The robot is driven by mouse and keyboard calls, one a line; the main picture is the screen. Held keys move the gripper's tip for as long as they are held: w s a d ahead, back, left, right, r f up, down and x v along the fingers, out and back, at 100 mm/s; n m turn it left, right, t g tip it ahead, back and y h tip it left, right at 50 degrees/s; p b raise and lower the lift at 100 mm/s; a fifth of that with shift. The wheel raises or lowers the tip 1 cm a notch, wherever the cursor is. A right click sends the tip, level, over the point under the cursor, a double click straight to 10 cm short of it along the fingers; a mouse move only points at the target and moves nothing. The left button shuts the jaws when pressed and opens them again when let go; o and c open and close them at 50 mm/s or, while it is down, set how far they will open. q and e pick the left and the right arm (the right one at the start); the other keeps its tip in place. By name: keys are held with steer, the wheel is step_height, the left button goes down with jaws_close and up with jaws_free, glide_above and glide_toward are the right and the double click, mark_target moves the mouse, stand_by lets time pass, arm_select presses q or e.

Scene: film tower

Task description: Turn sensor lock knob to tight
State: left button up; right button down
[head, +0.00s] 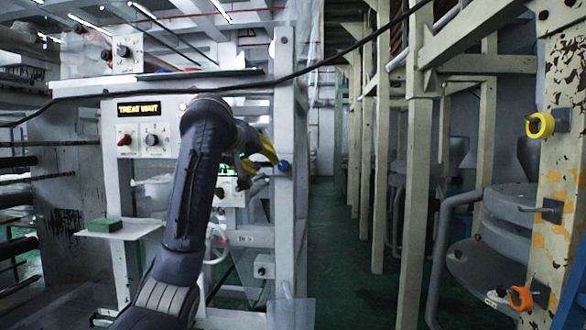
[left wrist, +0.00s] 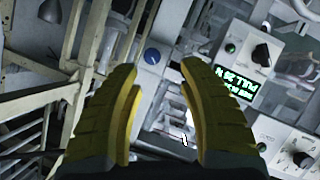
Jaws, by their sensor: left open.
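A blue knob (head: 283,166) sits on the pale metal frame in the head view. It also shows in the left wrist view (left wrist: 152,56), on a light plate beyond the fingertips. I cannot read a label on it, so I cannot tell for sure that it is the sensor lock knob, nor its setting. My left gripper (head: 268,150) has yellow fingers and is close beside the blue knob. In the left wrist view its fingers (left wrist: 160,70) are apart with nothing between them, and the knob appears beyond the gap. My right gripper is not in view.
A panel with an amber display (head: 139,109) reading "TREAT WAIT" stands left of my arm. A green display (left wrist: 236,82) and a black knob (left wrist: 262,54) are right of the fingers. A yellow ring (head: 540,125) is on the right post. The green aisle floor (head: 340,240) is clear.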

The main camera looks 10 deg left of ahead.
mark_target(282, 165)
arm_select(q)
step_height(282, 165, up, 4)
steer(key=s, duration=0.2)
steer(key=shift+t, duration=0.3)
steer(key=x, duration=1.7)
steer(key=shift+w+d+f, duration=0.1)
steer(key=shift+f, duration=0.15)
jaws_close()
